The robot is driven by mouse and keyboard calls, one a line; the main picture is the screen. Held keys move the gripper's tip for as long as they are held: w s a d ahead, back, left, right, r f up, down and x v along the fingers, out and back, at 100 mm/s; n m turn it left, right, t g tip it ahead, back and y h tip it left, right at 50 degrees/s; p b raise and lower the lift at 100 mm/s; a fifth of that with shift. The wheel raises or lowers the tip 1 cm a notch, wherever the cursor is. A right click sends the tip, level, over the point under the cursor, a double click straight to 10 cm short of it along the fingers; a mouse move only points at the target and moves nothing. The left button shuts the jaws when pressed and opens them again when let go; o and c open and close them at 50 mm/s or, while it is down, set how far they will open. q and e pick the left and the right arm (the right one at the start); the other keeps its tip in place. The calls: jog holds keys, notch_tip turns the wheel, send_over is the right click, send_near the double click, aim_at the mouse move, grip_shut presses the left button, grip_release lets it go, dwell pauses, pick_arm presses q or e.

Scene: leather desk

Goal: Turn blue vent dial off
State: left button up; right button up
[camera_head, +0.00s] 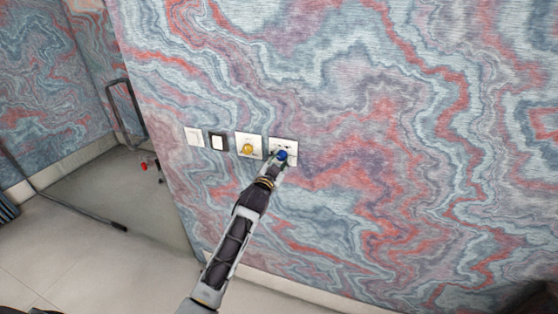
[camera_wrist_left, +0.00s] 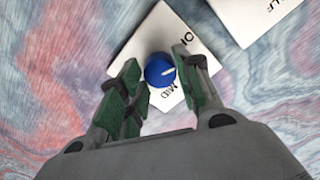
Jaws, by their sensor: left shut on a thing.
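The blue vent dial (camera_head: 282,155) sits on a white plate (camera_head: 291,143) on the wall, the rightmost of the row. In the left wrist view the dial (camera_wrist_left: 158,71) is round with a white mark pointing right, and black lettering, partly hidden, shows on its plate. My left gripper (camera_head: 280,160) reaches up to it from below. In the left wrist view its green-padded fingers (camera_wrist_left: 157,76) stand on either side of the dial, shut on it. My right gripper is in neither view.
A yellow dial (camera_head: 248,148) on a white plate is just left of the blue one. Further left are a dark-framed switch (camera_head: 217,141) and a white switch (camera_head: 195,136). The marbled wall to the right is clear.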

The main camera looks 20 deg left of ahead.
pick_arm(q)
jog(key=shift+f+n+p, duration=0.2)
jog(key=shift+n+p, duration=0.2)
jog(key=shift+n, duration=1.6)
jog(key=o, duration=1)
jog(key=shift+o, duration=0.2)
jog(key=shift+r, duration=0.1)
jog(key=shift+s, duration=0.1)
jog(key=s, duration=1.1)
jog(key=shift+s+a, duration=0.2)
jog(key=shift+s, duration=0.2)
